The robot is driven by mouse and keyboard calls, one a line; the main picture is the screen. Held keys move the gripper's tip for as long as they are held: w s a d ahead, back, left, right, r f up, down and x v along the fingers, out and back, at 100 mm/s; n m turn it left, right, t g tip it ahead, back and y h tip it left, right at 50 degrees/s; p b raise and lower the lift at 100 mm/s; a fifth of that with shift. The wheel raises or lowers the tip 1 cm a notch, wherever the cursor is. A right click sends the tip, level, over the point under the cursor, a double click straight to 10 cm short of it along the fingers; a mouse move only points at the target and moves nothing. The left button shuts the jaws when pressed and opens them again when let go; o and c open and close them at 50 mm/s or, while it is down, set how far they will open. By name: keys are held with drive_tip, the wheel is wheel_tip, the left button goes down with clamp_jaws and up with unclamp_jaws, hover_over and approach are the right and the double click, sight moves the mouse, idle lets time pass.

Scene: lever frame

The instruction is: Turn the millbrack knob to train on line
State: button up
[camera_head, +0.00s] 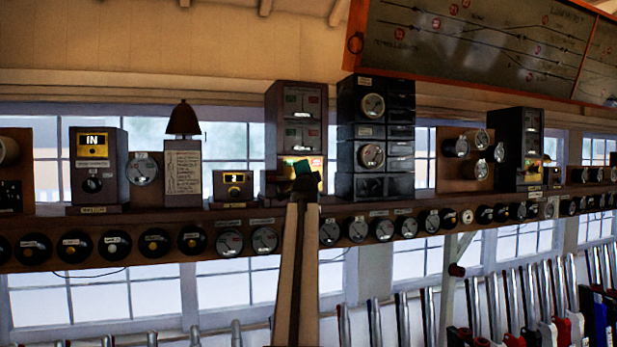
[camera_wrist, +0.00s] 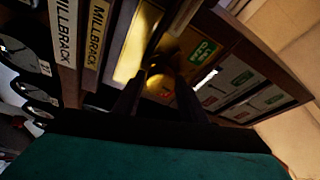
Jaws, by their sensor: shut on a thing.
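The millbrack instrument is a tall dark wooden case (camera_head: 275,105) on the shelf. It has red and green indicator windows and a lit yellow panel low on its front. In the wrist view, two MILLBRACK plates (camera_wrist: 98,38) lie beside a brass-coloured plate and a rounded knob (camera_wrist: 163,66). My gripper (camera_wrist: 160,86) is shut on the knob, with one dark finger on each side. The knob's pointer and exact setting cannot be read. In the head view my gripper (camera_head: 306,180) is at the foot of the case and hides the knob.
A black stacked instrument (camera_head: 375,130) stands close on the right. A small box with a yellow window (camera_head: 235,186) stands on the left. Round dials line the shelf front (camera_head: 230,243) below. Several levers (camera_head: 375,322) stand at lower right.

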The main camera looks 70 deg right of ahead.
drive_tip(key=m+y+b, duration=0.1)
drive_tip(key=m+b, duration=0.1)
drive_tip(key=m, duration=0.1)
drive_tip(key=shift+w+g, duration=0.1)
drive_tip(key=shift+g, duration=0.2)
drive_tip(key=shift+m+y+b, duration=0.6)
drive_tip(key=shift+m, duration=0.8)
drive_tip(key=o, duration=0.9)
drive_tip(key=shift+f, duration=0.1)
